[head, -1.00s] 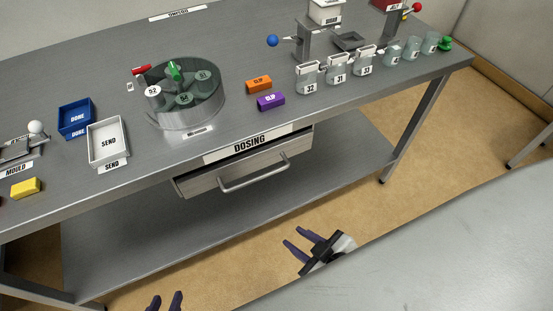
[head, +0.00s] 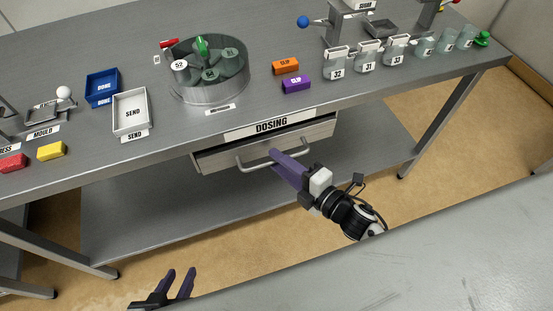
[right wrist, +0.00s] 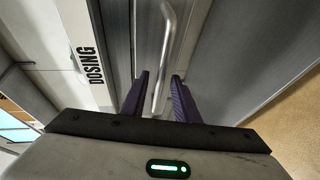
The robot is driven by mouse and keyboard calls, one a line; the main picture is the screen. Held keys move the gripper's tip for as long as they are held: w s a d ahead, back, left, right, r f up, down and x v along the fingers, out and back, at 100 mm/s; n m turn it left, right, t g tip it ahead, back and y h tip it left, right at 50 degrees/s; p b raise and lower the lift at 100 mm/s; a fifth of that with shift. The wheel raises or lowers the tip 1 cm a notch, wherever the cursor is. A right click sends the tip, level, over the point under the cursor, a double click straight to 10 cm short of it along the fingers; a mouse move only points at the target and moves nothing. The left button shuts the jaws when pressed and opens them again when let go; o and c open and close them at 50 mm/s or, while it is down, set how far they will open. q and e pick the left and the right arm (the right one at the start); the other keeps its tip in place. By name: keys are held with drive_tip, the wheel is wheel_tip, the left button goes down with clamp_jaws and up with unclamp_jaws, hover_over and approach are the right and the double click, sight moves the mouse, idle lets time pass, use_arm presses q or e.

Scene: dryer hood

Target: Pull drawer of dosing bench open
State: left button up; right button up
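The dosing bench (head: 130,55) is a grey steel table with a DOSING label (head: 272,125) on its front edge. Beneath the label is the grey drawer (head: 217,161) with a bar handle (head: 251,163); how far it stands out is hard to tell. My right gripper (head: 274,158) is at the handle. In the right wrist view, the handle (right wrist: 167,40) runs between the two purple fingers of my right gripper (right wrist: 160,80), which are apart with a gap around the bar. My left gripper (head: 178,272) is open and empty at the bottom edge, away from the bench.
On the bench top stand a round carousel (head: 208,90), a blue tray (head: 102,86), a white tray (head: 130,112), orange (head: 286,66) and purple (head: 296,85) blocks and several jars (head: 367,58). A lower shelf (head: 140,220) lies under the drawer. A grey surface (head: 430,250) fills the lower right.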

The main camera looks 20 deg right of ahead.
drive_tip(key=shift+w+a+f, duration=0.15)
drive_tip(key=shift+w+a, duration=0.15)
drive_tip(key=shift+w, duration=0.35)
drive_tip(key=c, duration=0.6)
clamp_jaws()
